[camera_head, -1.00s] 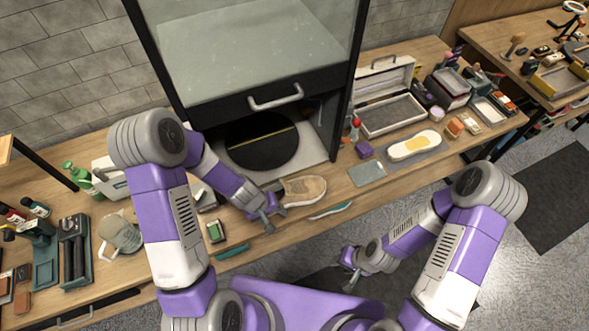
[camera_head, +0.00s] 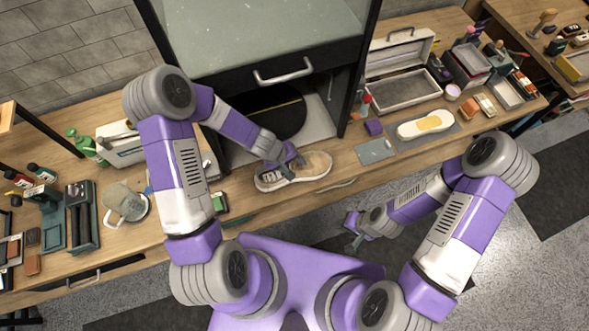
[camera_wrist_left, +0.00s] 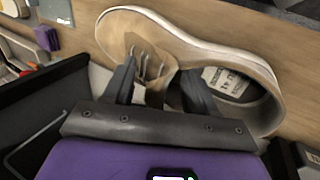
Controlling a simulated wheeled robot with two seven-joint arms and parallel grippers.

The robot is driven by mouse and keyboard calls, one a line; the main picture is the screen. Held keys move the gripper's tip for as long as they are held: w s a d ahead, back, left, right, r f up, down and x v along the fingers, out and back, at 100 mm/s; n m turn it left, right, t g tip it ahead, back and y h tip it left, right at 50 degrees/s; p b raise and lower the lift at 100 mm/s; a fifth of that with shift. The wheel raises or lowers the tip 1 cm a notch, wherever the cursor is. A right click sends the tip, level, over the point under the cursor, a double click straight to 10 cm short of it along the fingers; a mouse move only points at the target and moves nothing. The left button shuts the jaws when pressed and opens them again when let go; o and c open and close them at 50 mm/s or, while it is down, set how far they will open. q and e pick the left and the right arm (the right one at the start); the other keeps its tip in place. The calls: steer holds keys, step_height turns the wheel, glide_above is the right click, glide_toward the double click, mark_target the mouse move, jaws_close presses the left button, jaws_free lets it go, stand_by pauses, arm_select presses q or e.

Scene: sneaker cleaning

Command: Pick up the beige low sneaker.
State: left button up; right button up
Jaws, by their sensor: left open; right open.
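The beige low sneaker (camera_head: 316,168) with a pale sole stands on the wooden bench in front of the black cabinet. In the left wrist view the sneaker (camera_wrist_left: 215,58) fills the upper middle, with its laces and open collar showing. My left gripper (camera_head: 291,167) is over the sneaker, partly hiding it. In the left wrist view its open fingers (camera_wrist_left: 160,88) reach to the lace and tongue area, one on each side of it; whether they touch is unclear. My right gripper (camera_head: 354,232) is open and empty, in front of the bench edge, away from the sneaker.
A round black turntable (camera_head: 278,115) sits inside the cabinet behind the sneaker. A grey mat (camera_head: 375,151), a purple block (camera_head: 374,127) and a white sole (camera_head: 412,130) lie to the right.

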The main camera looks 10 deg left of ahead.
arm_select(q)
steer(key=shift+s+r, duration=0.1)
steer(key=shift+s, duration=0.05)
steer(key=shift+c, duration=0.3)
jaws_close()
